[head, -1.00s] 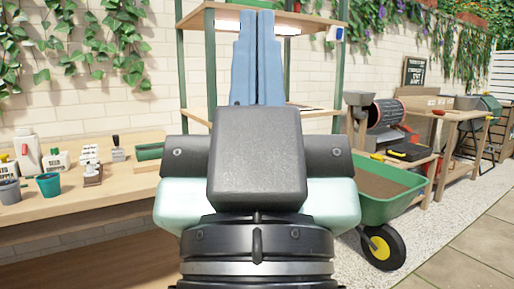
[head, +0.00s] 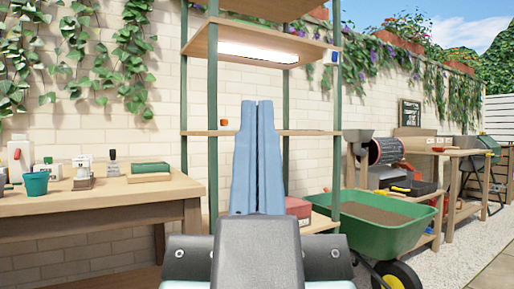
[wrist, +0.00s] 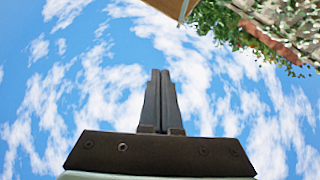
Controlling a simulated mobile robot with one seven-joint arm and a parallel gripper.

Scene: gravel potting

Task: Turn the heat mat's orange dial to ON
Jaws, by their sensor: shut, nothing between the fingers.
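A small orange piece (head: 224,123) shows at the middle shelf (head: 205,133) of the green-posted rack, just left of my fingertips in the head view. It may be the heat mat's dial; it is too small to read any setting, and I cannot make out the mat itself. My gripper (head: 257,103) points upward in front of the rack, its two blue-grey fingers closed together and empty. The fingers hide part of the middle shelf. In the wrist view my shut gripper (wrist: 160,72) points up against the sky, with no dial in sight.
A lit upper shelf (head: 265,55) overhangs the middle one. A red box (head: 298,208) sits on a lower shelf. A workbench (head: 100,200) with a teal pot (head: 36,183) stands left. A green wheelbarrow (head: 385,225) stands right.

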